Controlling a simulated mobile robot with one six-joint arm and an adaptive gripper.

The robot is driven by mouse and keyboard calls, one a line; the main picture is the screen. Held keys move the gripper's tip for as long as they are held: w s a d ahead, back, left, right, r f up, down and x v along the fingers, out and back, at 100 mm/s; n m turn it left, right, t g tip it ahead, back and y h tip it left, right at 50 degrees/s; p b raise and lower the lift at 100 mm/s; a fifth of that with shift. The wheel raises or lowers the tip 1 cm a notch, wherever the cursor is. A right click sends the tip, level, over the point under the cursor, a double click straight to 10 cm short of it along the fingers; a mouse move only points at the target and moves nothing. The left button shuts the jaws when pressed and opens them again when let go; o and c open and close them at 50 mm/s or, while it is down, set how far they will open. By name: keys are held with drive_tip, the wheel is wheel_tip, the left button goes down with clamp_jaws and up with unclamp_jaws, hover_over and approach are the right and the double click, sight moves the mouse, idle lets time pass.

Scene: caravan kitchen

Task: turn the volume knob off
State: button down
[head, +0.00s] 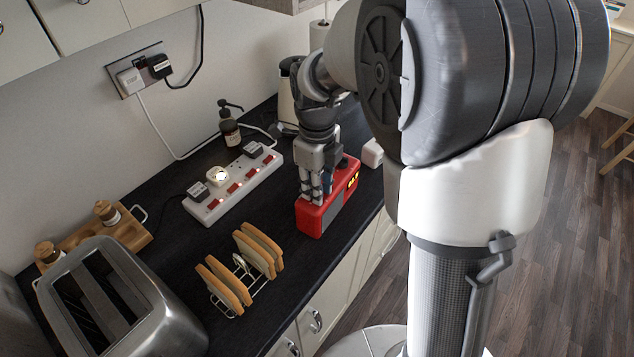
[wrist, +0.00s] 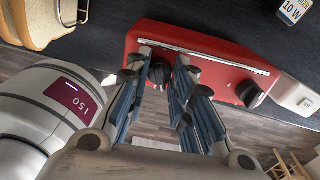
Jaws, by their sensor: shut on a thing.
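A red radio (head: 338,206) stands near the counter's front edge, with a lit orange display (head: 353,181) on its front side. It also fills the top of the wrist view (wrist: 205,42). Two black knobs show on it: one (wrist: 159,73) between my fingertips, the other (wrist: 250,93) free to the right. I cannot read which knob is the volume knob. My gripper (head: 314,194) points down over the radio's near end. In the wrist view, my gripper (wrist: 162,68) is shut on the first knob, which its fingers partly hide.
A toast rack (head: 240,277) with bread stands left of the radio, and a white power strip (head: 233,187) lies behind it. A small white block (head: 372,153) is close beyond the radio's far end. A toaster (head: 108,300) stands at the lower left.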

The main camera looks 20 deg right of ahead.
drive_tip(key=n+p, duration=0.2)
drive_tip(key=n, duration=0.2)
drive_tip(key=shift+r, duration=0.15)
drive_tip(key=n+p, duration=0.2)
drive_tip(key=n, duration=0.2)
drive_tip(key=n+p, duration=0.2)
drive_tip(key=n, duration=0.5)
drive_tip(key=n+p, duration=0.1)
drive_tip(key=n, duration=0.3)
drive_tip(key=n+p, duration=0.1)
drive_tip(key=n, duration=0.2)
drive_tip(key=shift+n, duration=0.3)
drive_tip(key=n, duration=0.3)
drive_tip(key=shift+p, duration=0.3)
drive_tip(key=shift+n, duration=1.9)
drive_tip(key=shift+n+p, duration=0.3)
